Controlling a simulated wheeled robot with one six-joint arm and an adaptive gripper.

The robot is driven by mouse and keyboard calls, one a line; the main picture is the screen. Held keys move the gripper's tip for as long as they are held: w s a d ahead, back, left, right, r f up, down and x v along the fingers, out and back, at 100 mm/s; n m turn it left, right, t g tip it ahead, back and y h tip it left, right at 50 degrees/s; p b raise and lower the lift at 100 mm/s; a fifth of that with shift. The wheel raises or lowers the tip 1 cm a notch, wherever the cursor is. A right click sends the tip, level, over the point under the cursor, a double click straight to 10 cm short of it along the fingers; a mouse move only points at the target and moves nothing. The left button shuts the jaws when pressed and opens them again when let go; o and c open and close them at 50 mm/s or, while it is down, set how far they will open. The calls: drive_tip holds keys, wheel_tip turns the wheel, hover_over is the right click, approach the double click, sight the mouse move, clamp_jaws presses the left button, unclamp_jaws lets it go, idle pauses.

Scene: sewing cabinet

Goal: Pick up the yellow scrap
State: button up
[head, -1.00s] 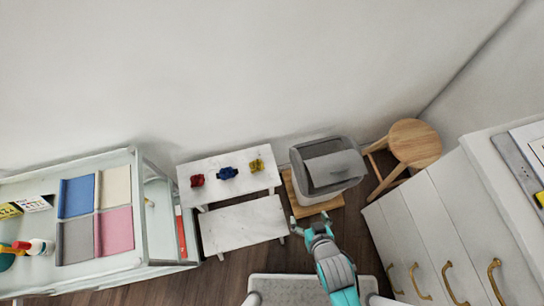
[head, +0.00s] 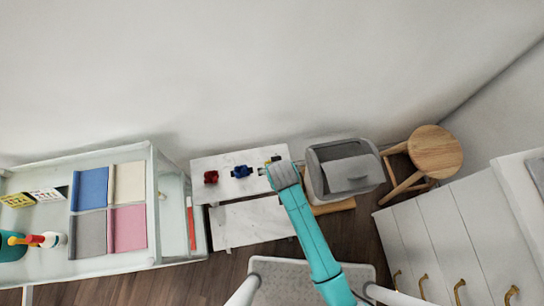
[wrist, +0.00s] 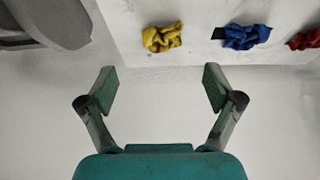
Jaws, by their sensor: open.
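The yellow scrap (wrist: 162,37) lies crumpled on the white upper step (wrist: 195,20) of a small stand, near its edge, in the wrist view. My gripper (wrist: 159,82) is open and empty, with its two fingers spread below the scrap in the picture and not around it. In the head view my gripper (head: 272,166) is over the right end of the stand and hides most or all of the yellow scrap. A blue scrap (wrist: 247,37) and a red scrap (wrist: 306,39) lie in a row to the right of it in the wrist view.
A grey bin (head: 372,172) stands close to the right of my gripper in the head view, with a wooden stool (head: 436,150) beyond it. The stand's lower step (head: 245,223) is bare. A pale cabinet with coloured cloths (head: 127,228) is at left; white drawers (head: 440,240) are at right.

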drive_tip(key=shift+x, duration=3.8)
drive_tip(key=shift+s+a, duration=0.1)
drive_tip(key=shift+c, duration=0.3)
drive_tip(key=c, duration=0.7)
